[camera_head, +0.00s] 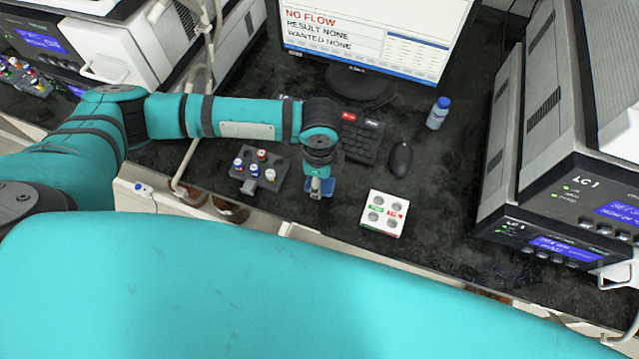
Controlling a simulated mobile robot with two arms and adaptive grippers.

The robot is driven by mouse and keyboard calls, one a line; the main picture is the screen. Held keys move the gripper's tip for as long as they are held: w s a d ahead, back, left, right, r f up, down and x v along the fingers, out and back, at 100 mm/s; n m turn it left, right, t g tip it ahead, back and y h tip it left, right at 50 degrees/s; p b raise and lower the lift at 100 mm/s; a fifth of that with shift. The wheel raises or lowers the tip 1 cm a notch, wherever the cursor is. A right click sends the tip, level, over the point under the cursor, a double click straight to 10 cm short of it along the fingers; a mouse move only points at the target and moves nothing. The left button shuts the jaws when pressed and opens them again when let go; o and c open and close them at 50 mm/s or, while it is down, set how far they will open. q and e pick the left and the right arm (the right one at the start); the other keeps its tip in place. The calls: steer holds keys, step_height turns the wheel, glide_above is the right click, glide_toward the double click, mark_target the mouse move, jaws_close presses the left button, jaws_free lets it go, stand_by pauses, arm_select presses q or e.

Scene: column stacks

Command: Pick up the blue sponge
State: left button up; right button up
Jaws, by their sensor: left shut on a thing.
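The blue sponge (328,189) is on or just above the dark bench near its front edge, between the dark vial rack and the white block with round holes. My left gripper (317,188) points down at it from above and is shut on it. The gripper covers part of the sponge, and I cannot tell whether the sponge touches the bench. My right gripper is not in view.
The vial rack (259,169) stands left of the gripper and the white block (385,213) right of it. Behind are a keyboard (362,140), a mouse (400,159), a monitor (375,35) and a blue-capped bottle (438,113). Instruments (570,190) flank the right side.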

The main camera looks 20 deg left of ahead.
arm_select(q)
steer(key=s+d+r+b, duration=0.1)
steer(key=s+r, duration=0.1)
steer(key=s, duration=1.4)
steer(key=shift+d+b, duration=0.3)
steer(key=shift+b, duration=0.1)
